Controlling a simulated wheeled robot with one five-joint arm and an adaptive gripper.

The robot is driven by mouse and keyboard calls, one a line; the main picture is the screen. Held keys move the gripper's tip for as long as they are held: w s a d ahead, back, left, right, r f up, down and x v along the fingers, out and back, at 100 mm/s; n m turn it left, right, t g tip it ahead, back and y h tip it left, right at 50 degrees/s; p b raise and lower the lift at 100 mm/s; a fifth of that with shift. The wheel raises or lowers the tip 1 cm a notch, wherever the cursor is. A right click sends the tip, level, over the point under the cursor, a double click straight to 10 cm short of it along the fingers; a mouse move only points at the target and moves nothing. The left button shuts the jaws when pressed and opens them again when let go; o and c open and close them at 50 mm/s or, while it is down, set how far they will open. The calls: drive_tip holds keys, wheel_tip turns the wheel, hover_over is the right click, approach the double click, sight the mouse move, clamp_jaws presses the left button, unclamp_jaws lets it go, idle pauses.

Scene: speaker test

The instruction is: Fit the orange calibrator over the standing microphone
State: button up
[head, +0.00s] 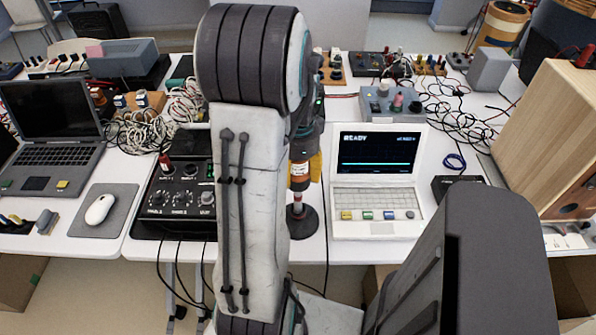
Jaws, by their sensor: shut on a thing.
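The orange calibrator (299,171), with a white label, shows just right of my arm in the head view. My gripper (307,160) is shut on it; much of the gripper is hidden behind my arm. The standing microphone (302,222) is directly below in the picture, with a round dark base on the white table and a short upright stem. The calibrator's lower end lines up with the stem. I cannot tell whether it is around the microphone or just above or in front of it.
A white instrument (377,180) with a lit "READY" screen stands close on the right. A black knobbed box (180,195) stands left, cables hanging off the front edge. A wooden speaker (550,140) is far right, a laptop (50,130) far left. Tangled cables lie behind.

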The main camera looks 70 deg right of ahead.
drive_tip(key=shift+f+b, duration=0.5)
drive_tip(key=shift+f, duration=0.05)
idle(0.8)
drive_tip(key=o, duration=1.3)
wheel_tip(320, 180, up, 12)
